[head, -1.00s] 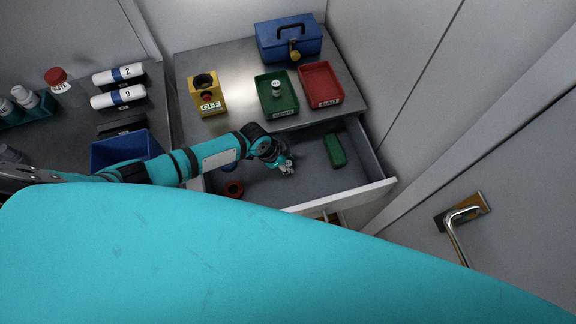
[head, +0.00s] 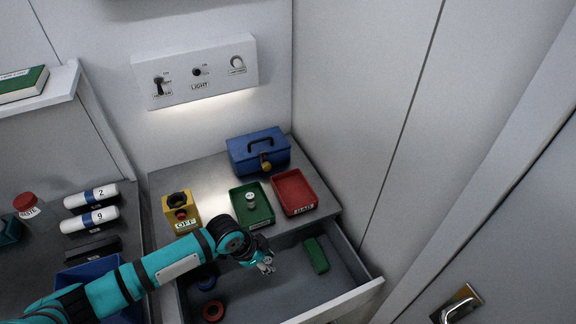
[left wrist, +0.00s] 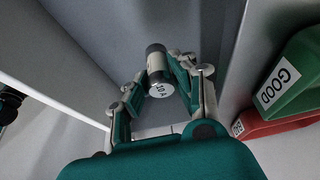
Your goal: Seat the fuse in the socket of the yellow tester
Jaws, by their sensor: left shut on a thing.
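The yellow tester (head: 170,215) stands on the grey counter, with a dark round socket (head: 179,198) on top and a red part and an OFF label in front. My left gripper (head: 266,264) is over the open drawer, to the right of and nearer than the tester. In the left wrist view the left gripper (left wrist: 158,84) is shut on a dark cylindrical fuse (left wrist: 156,62) with a pale end marked 10 A. The fuse is apart from the tester. My right gripper is out of view.
The open drawer (head: 345,268) holds a green block (head: 316,254), a red ring (head: 213,311) and a blue ring (head: 206,283). Behind it are a green GOOD tray (head: 238,211) holding a small cylinder, a red BAD tray (head: 293,191) and a blue padlocked box (head: 257,151).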

